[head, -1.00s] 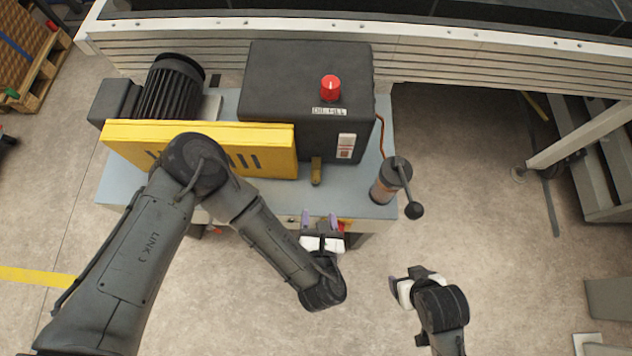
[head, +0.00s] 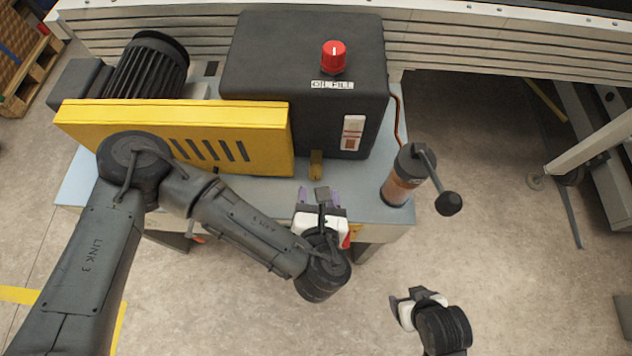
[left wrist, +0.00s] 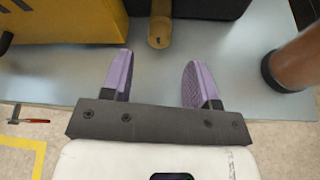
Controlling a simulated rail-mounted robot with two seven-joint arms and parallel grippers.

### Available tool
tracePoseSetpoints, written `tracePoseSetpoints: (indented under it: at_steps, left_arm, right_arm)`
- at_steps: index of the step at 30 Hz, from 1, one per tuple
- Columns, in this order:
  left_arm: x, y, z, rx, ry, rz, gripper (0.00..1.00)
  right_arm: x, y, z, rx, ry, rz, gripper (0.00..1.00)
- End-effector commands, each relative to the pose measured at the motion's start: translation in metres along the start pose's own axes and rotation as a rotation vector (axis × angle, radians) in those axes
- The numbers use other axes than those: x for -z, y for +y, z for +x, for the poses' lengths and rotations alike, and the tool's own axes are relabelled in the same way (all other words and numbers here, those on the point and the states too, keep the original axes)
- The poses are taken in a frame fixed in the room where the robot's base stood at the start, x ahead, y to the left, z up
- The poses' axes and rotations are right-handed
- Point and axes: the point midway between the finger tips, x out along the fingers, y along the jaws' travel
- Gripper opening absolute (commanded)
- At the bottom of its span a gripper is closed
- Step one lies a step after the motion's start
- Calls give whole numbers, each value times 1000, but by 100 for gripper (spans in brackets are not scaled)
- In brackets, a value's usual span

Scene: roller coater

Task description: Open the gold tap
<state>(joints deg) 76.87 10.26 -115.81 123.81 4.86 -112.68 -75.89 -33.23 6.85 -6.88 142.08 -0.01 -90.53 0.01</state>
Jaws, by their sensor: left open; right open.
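The gold tap (head: 316,165) sticks out low at the front of the dark oil box (head: 300,75). It also shows at the top middle of the left wrist view (left wrist: 160,27). My left gripper (head: 319,196) is open and empty just in front of the tap, over the table's front edge. In the left wrist view its two purple fingers (left wrist: 159,82) are apart, and the tap lies ahead of the gap between them, not touching them. My right gripper (head: 405,300) is open and empty, away from the machine at the lower right.
A grey cylinder with an orange band and a crank handle (head: 402,180) stands right of the tap. A yellow guard (head: 190,135) is to the left. A red knob (head: 334,55) sits on the box. Open floor (head: 520,270) lies at the lower right.

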Motion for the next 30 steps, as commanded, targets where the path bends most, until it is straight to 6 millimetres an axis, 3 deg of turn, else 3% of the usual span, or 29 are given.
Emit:
tracePoseSetpoints:
  at_steps: [2,12,27,30]
  left_arm:
    - [5,0,10,-2,-2,-3,54]
    - [1,0,52,-3,-2,0,54]
    - [-1,1,61,-1,-1,-1,54]
    - [-1,0,61,-1,-1,0,47]
  right_arm:
    - [-5,-1,15,0,0,0,72]
    - [-9,-1,28,0,0,0,72]
    - [-10,-1,30,0,0,0,72]
    - [-10,-1,30,0,0,0,72]
